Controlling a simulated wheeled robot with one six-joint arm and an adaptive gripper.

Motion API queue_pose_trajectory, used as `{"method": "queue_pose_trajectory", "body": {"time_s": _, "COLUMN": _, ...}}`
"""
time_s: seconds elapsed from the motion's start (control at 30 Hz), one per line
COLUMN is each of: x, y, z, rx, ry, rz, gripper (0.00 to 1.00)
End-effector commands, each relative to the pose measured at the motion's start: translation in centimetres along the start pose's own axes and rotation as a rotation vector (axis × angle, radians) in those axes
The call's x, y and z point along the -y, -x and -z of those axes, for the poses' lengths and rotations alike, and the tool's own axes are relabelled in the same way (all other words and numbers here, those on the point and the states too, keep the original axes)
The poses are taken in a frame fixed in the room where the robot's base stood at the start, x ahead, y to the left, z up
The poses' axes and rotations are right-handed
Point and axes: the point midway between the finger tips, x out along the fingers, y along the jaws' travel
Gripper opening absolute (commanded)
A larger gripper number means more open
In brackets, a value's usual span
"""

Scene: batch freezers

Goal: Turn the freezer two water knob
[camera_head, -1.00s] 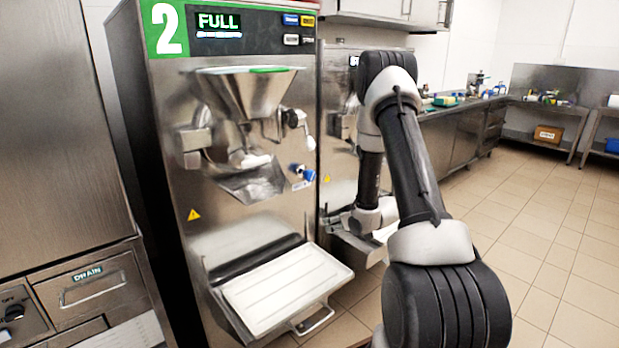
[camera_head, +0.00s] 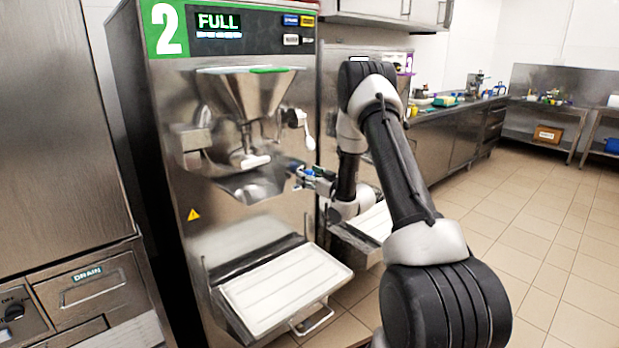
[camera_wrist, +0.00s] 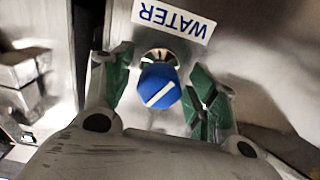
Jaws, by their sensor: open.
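Freezer two (camera_head: 250,120) is a steel machine with a green "2" label and a "FULL" display. Its blue water knob (camera_wrist: 159,88), with a white line across it, sits under a "WATER" label (camera_wrist: 172,18) that appears upside down in the wrist view. My gripper (camera_wrist: 160,92) is open, with one green-padded finger on each side of the knob. I see gaps between the knob and both fingers. In the head view my gripper (camera_head: 312,178) is at the right side of the freezer's front, and it mostly hides the knob.
A white tray (camera_head: 288,290) sits low on the freezer's front, below my gripper. A funnel hopper (camera_head: 246,95) and a white-handled lever (camera_head: 304,128) are above and left of it. The tiled floor (camera_head: 540,220) on the right is clear.

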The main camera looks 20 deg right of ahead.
Motion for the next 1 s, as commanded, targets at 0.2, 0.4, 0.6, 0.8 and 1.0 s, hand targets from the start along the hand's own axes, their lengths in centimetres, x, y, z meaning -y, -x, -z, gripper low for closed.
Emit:
{"method": "queue_pose_trajectory", "body": {"time_s": 0.2, "x": -0.03, "y": -0.11, "z": -0.01, "rx": 0.0, "ry": 0.0, "rz": -0.001, "gripper": 0.58}}
{"method": "queue_pose_trajectory", "body": {"time_s": 0.4, "x": -0.03, "y": -0.09, "z": -0.01, "rx": 0.0, "ry": 0.0, "rz": -0.001, "gripper": 0.27}}
{"method": "queue_pose_trajectory", "body": {"time_s": 0.6, "x": -0.03, "y": -0.08, "z": -0.01, "rx": 0.001, "ry": -0.001, "rz": -0.001, "gripper": 0.12}}
{"method": "queue_pose_trajectory", "body": {"time_s": 0.8, "x": -0.03, "y": -0.08, "z": -0.01, "rx": 0.001, "ry": -0.029, "rz": -0.001, "gripper": 0.12}}
{"method": "queue_pose_trajectory", "body": {"time_s": 1.0, "x": -0.01, "y": -0.08, "z": -0.01, "rx": 0.001, "ry": -0.125, "rz": -0.001, "gripper": 0.12}}
